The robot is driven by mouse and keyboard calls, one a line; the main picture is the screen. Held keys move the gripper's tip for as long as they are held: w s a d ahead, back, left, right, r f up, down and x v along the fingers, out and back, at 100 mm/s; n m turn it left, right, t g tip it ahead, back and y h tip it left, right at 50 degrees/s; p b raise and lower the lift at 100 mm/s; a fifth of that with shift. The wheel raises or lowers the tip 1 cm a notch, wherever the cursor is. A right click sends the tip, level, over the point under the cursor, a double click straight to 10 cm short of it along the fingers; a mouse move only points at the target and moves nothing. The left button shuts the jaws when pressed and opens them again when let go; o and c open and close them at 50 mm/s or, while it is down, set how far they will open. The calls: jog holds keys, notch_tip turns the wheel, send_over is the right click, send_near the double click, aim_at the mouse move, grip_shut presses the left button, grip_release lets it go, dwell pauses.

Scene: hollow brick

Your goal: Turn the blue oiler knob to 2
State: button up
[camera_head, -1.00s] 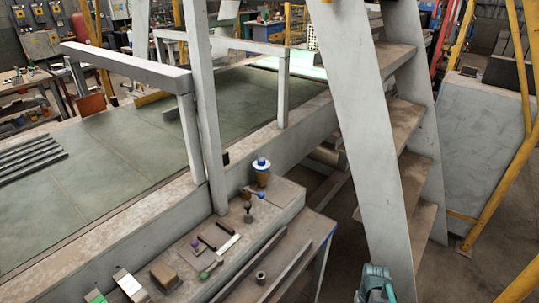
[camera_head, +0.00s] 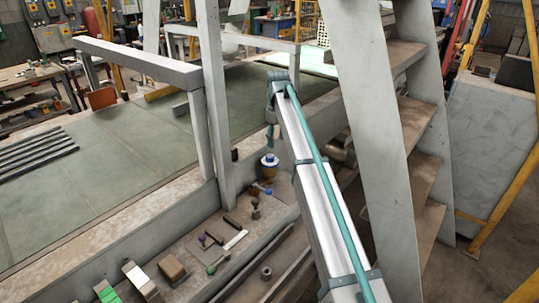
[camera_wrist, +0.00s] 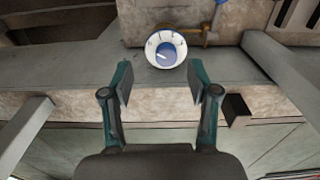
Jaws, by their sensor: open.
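The oiler has a blue knob (camera_head: 269,157) with a white rim on top of a brownish body (camera_head: 270,171), standing at the end of the bench ledge in the head view. In the wrist view the knob (camera_wrist: 166,51) shows from above as a blue disc inside a white dial ring, with a light pointer mark. The dial numbers are too small to read. My gripper (camera_wrist: 158,82) is open and empty, its two teal fingers apart. The knob lies just beyond the fingertips, about between them, not touched. In the head view the gripper (camera_head: 271,138) hangs just above the knob.
The ledge (camera_head: 262,213) holds small levers, a white bar (camera_head: 236,240), a brown block (camera_head: 173,269) and green-topped blocks. A grey upright post (camera_head: 211,100) stands to the left of the oiler, and the stair side (camera_head: 375,110) rises to its right. Brass pipework (camera_wrist: 205,36) adjoins the knob.

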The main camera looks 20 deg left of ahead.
aim_at(270, 156)
jog(key=shift+n, duration=0.3)
jog(key=a+f+p, duration=0.1)
jog(key=f, duration=0.1)
jog(key=f+p, duration=0.1)
jog(key=f, duration=0.2)
jog(key=a+f+p, duration=0.1)
jog(key=f, duration=0.2)
jog(key=shift+a+p, duration=0.35)
jog(key=shift+p, duration=0.05)
jog(key=shift+c, duration=0.2)
jog(key=shift+r, duration=0.1)
grip_shut()
